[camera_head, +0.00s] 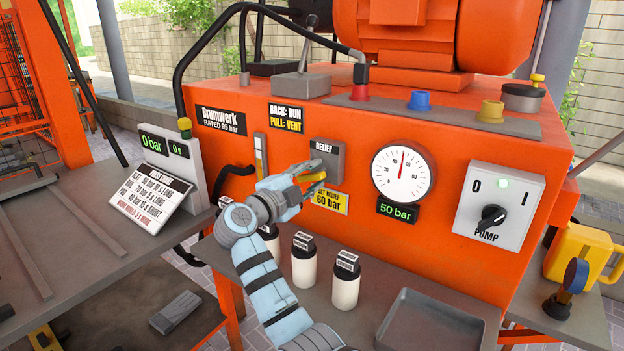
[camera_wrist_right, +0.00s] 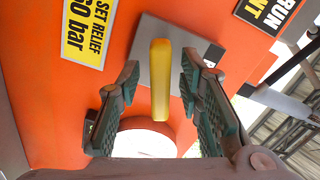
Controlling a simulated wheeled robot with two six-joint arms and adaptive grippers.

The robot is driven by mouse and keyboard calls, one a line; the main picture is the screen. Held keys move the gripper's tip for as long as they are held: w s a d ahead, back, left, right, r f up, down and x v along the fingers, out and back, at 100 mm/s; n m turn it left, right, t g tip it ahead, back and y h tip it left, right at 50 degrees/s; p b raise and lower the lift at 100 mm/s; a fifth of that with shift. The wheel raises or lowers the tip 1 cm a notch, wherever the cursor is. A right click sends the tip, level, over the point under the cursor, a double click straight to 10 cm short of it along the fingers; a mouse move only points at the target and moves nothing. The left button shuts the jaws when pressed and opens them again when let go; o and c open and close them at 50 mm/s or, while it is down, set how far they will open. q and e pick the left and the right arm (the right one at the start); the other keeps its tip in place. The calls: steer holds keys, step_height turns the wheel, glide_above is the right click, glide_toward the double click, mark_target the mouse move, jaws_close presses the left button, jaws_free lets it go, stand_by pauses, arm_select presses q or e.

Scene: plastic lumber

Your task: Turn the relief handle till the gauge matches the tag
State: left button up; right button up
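The relief handle is a yellow bar on a grey block marked RELIEF (camera_head: 329,158); the wrist view shows the yellow handle (camera_wrist_right: 160,88) between my right fingers, with a gap on each side. My right gripper (camera_head: 303,176) is open around it and partly hides it in the head view. The round white gauge (camera_head: 403,174) has a red needle pointing about straight up. The display (camera_head: 397,211) under it reads 50 bar. The yellow tag (camera_head: 331,201) reads SET RELIEF 60 bar, partly covered by my gripper; it also shows in the wrist view (camera_wrist_right: 83,30). My left gripper is not in view.
Right of the gauge is the pump switch panel (camera_head: 499,207) with a green light. A side display (camera_head: 153,142) reads 0 bar. White bottles (camera_head: 345,284) and a grey tray (camera_head: 432,322) stand on the ledge below. A lever (camera_head: 302,80) stands on top.

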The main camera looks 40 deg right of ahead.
jaws_close()
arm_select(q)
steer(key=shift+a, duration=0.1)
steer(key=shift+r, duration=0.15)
arm_select(e)
steer(key=shift+m, duration=0.4)
steer(key=shift+r+m+p, duration=0.1)
steer(key=shift+m+p, duration=0.2)
steer(key=shift+m, duration=0.6)
steer(key=m, duration=0.3)
steer(key=shift+m, duration=0.3)
steer(key=m+b, duration=0.1)
steer(key=m, duration=0.2)
steer(key=shift+m, duration=0.3)
steer(key=m+b, duration=0.1)
steer(key=m, duration=0.2)
steer(key=shift+b, duration=0.35)
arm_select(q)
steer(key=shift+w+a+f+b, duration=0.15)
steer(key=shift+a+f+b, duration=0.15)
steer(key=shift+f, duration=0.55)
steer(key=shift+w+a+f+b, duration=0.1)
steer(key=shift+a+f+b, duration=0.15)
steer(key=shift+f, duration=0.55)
arm_select(e)
steer(key=shift+m, duration=1.4)
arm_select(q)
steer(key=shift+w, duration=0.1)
